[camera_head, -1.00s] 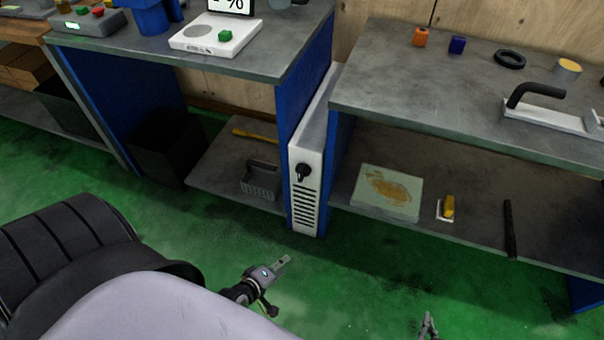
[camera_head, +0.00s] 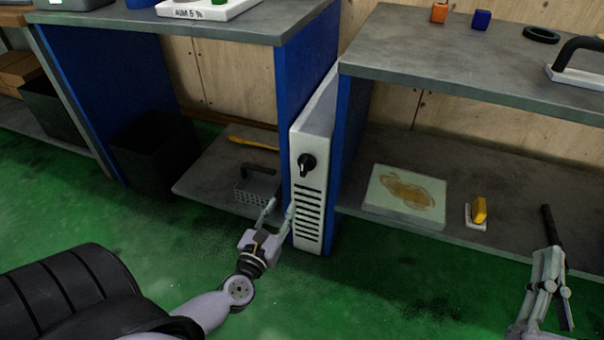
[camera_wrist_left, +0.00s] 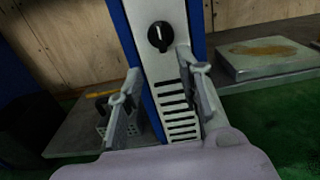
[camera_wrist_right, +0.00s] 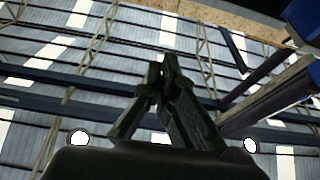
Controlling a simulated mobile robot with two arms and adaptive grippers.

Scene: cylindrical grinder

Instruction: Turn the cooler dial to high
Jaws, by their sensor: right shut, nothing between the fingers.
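The cooler (camera_head: 312,140) is a narrow white panel standing between two benches, with several dark vent slots (camera_head: 309,216) low on its front. Its black dial (camera_head: 306,164) sits above the slots; the dial also shows in the left wrist view (camera_wrist_left: 160,36), with a white mark near upright. My left gripper (camera_head: 278,206) is open and empty in front of the cooler, below the dial. In the left wrist view the fingers (camera_wrist_left: 155,72) are spread, with the dial beyond them and apart. My right gripper (camera_head: 550,252) is shut and empty at the lower right; its closed fingers (camera_wrist_right: 165,65) point upward.
A stained board (camera_head: 404,193) and a yellow-handled tool (camera_head: 480,210) lie on the right lower shelf. A black bin (camera_head: 155,155) stands at left. Green floor (camera_head: 400,290) is clear between my arms.

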